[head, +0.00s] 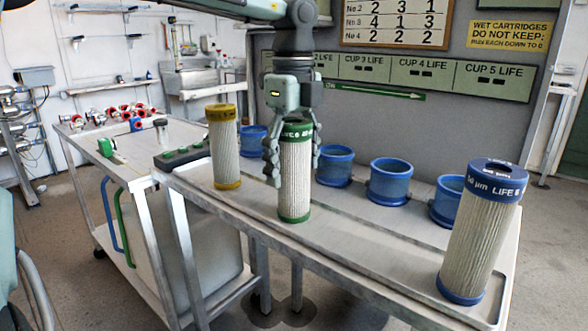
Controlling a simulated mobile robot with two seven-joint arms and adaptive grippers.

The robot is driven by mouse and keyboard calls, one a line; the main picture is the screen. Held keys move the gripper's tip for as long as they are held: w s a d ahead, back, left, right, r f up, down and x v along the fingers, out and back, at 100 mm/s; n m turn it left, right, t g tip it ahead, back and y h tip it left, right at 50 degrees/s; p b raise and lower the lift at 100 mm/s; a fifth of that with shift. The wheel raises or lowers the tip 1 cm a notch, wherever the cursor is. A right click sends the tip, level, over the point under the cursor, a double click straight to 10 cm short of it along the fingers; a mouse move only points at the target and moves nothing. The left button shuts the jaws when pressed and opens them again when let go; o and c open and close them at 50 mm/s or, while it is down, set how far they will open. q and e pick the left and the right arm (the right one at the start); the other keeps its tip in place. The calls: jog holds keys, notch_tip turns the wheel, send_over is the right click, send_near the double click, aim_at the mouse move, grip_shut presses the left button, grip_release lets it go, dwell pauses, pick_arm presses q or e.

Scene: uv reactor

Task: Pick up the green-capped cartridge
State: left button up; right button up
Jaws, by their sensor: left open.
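The green-capped cartridge (295,178) stands upright on the metal table, with a pale pleated body and a green band at its foot. My left gripper (293,165) points down over it from above. Its fingers are open, one on each side of the cartridge's upper part. I cannot tell whether they touch it. The gripper partly hides the left edge of the cartridge and its cap. My right gripper is not in view.
A yellow-capped cartridge (224,150) stands to the left and a larger-looking blue-capped cartridge (478,235) at the near right. Several blue cups, one of them (335,167) just behind, line the table's back. A cart (125,165) with valves adjoins at left.

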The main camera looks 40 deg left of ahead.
pick_arm(q)
jog(key=shift+f, duration=0.35)
jog(key=shift+c, duration=0.6)
jog(key=c, duration=1.1)
jog(key=shift+o, duration=0.2)
jog(key=shift+r, duration=0.15)
